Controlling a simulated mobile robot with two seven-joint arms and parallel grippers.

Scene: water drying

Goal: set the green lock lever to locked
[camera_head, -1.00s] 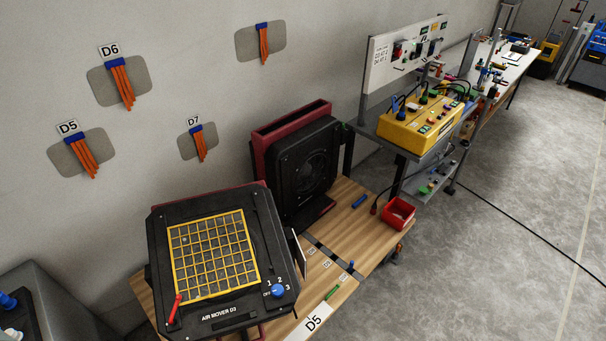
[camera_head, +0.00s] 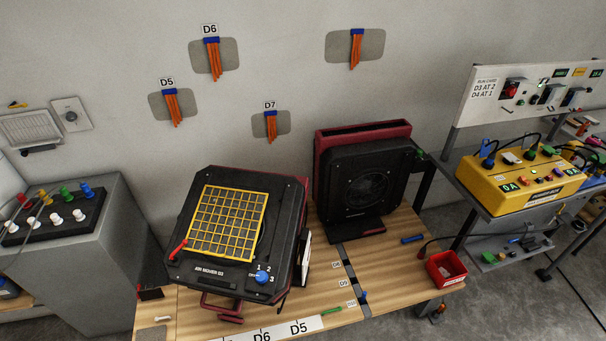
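A small green bar (camera_head: 331,310) lies near the front edge of the wooden bench (camera_head: 405,270), beside a dark strip with small labels. A green knob (camera_head: 419,153) shows at the right side of the rear black air mover (camera_head: 368,180). I cannot tell which of these is the green lock lever, or its setting. Neither of my grippers is in view.
A grey cabinet (camera_head: 85,265) with coloured plugs stands at the left. A red bin (camera_head: 446,268) sits at the bench's right end. A yellow box (camera_head: 520,187) with cables stands on a shelf to the right. Orange hoses hang on the wall above.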

